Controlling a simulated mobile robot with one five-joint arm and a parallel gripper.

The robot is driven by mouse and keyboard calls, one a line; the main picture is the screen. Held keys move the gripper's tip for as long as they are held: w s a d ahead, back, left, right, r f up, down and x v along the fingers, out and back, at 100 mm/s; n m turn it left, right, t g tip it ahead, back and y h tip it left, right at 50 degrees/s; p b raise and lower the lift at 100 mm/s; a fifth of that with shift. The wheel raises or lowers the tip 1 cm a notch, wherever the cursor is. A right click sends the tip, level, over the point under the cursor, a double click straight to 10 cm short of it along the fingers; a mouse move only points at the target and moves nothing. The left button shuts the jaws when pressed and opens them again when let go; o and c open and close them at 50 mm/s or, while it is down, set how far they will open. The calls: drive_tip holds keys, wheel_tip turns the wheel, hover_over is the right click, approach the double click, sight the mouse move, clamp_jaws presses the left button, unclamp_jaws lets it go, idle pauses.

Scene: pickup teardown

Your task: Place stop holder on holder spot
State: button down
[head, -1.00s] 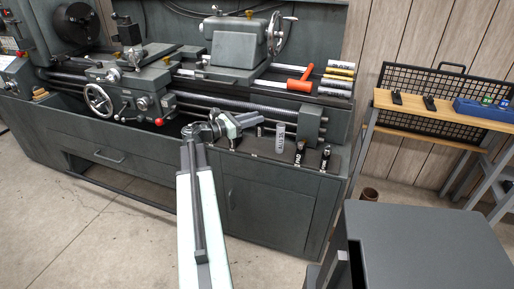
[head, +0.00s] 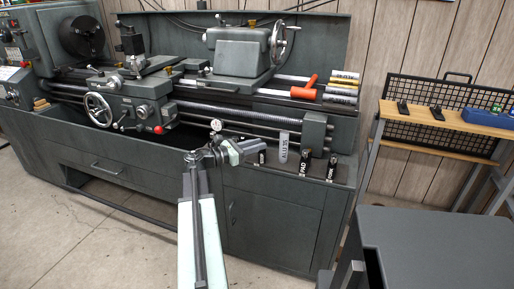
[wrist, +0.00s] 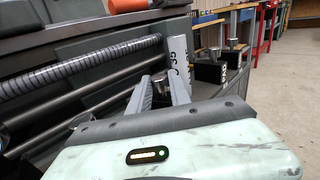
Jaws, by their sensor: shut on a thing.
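My gripper (wrist: 158,95) is shut on a small upright metal cylinder (wrist: 160,88), seen between its two fingers in the wrist view; I take this to be the stop holder. Its lower part is hidden by the fingers and my wrist. In the head view my gripper (head: 250,148) is low over the ledge at the front right of the lathe, with a small dark piece (head: 262,157) at its tip. I cannot tell whether that piece touches the ledge. No marked holder spot can be made out.
Right of my gripper, a pale lettered block (head: 283,147) stands on the ledge, then two black holders labelled PAD (head: 305,162) and FORK (head: 331,168). The lathe bed rises behind. A dark grey surface (head: 430,245) is at the lower right.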

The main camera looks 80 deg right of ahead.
drive_tip(key=c, duration=1.2)
unclamp_jaws()
drive_tip(key=v, duration=1.2)
drive_tip(key=shift+r, duration=0.1)
